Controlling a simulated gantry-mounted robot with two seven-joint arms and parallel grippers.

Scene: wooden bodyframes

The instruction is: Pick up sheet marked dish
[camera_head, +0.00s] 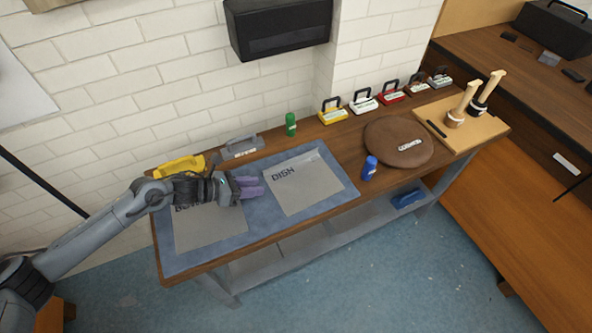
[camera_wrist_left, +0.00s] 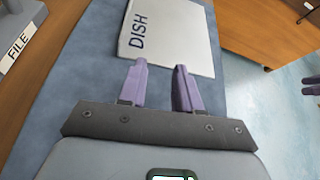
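The grey sheet marked DISH (camera_head: 303,187) lies flat on the blue mat (camera_head: 343,181), right of my left gripper. My left gripper (camera_head: 252,186) has purple fingers and is just off the sheet's left edge in the head view. In the left wrist view the fingers (camera_wrist_left: 160,80) are apart with nothing between them, and their tips are close to the near edge of the DISH sheet (camera_wrist_left: 170,35). A second grey sheet (camera_head: 207,230) lies to the left, partly under my arm, its lettering mostly hidden.
A grey block (camera_head: 242,148), marked FILE in the wrist view (camera_wrist_left: 18,38), and a green bottle (camera_head: 291,124) stand behind the mat. A yellow piece (camera_head: 180,167) lies behind my arm. A blue bottle (camera_head: 369,168) and round brown leather pad (camera_head: 399,141) are to the right.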

